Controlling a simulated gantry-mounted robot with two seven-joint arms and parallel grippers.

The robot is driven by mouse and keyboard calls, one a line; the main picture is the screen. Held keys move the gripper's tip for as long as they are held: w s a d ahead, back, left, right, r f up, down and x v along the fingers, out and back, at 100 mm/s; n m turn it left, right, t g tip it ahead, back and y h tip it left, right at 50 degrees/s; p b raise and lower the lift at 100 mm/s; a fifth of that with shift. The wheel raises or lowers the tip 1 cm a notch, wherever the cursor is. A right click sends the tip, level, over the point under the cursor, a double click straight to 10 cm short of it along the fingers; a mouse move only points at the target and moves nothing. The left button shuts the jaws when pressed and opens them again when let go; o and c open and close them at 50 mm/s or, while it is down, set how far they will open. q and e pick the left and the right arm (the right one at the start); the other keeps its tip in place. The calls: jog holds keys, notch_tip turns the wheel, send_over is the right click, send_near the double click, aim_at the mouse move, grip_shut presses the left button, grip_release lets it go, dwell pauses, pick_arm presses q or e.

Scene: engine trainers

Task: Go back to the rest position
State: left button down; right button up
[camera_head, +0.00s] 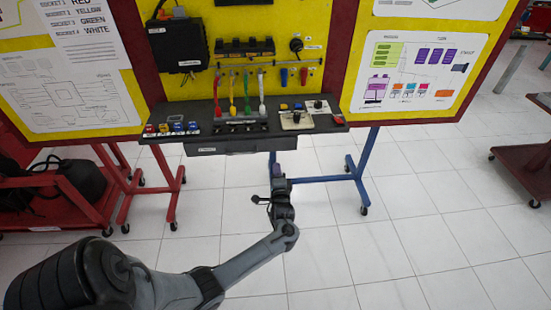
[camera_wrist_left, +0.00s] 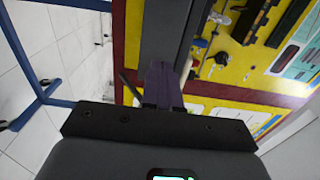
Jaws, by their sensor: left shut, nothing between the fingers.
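My left arm comes in from the left in the head view. My left gripper (camera_head: 277,172) is in front of and below the shelf edge, over the open floor, apart from the trainer. In the left wrist view its fingers (camera_wrist_left: 162,84) are together, with nothing between them. The engine trainer's dark shelf (camera_head: 240,135) carries colored plugs (camera_head: 171,128), a row of colored cables (camera_head: 238,100) and a white switch block (camera_head: 296,119). My right gripper is in neither view.
A yellow panel (camera_head: 225,15) with a black box (camera_head: 178,45) stands behind the shelf. Blue legs (camera_head: 352,172) and red legs (camera_head: 172,187) on casters support the stand. A red cart (camera_head: 527,165) is at the right. The tiled floor (camera_head: 420,235) in front is clear.

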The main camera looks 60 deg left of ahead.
pick_arm(q)
jog(key=s+d+f+m+t+h, duration=0.25)
jog(key=s+d+f+h, duration=0.45)
jog(key=s+d, duration=0.5)
jog(key=s+d+r+n+g+h, duration=0.15)
jog(key=d+h, duration=0.55)
jog(key=d, duration=1)
jog(key=s+d+r+n+g+h, duration=0.25)
jog(key=s+d+r+g, duration=0.3)
jog(key=s+d, duration=0.35)
notch_tip(320, 180, up, 36)
jog(key=n+p, duration=0.1)
jog(key=p, duration=3.5)
jog(key=shift+s+a+n, duration=0.35)
jog(key=shift+s+a, duration=0.05)
